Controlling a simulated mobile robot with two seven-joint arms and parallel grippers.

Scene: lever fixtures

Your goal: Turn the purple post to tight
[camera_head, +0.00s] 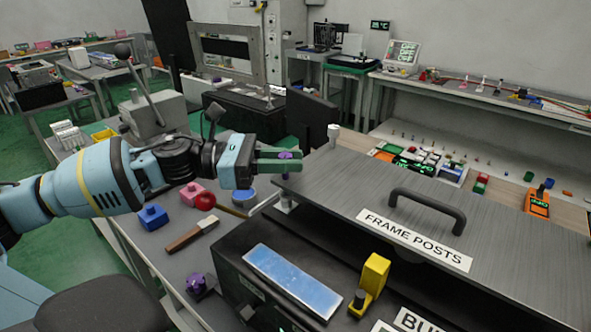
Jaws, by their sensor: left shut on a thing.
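The purple post (286,155) stands at the left corner of the grey plate labelled "FRAME POSTS" (374,188). Only a little of its purple top shows between my fingers. My right gripper is not in view.
The plate has a black handle (428,209). A light metal post (333,132) stands at its far edge. Blue (152,217) and pink blocks, a red ball (205,201), a wood-handled tool (192,236) and a purple knob (196,285) are left of the black box.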

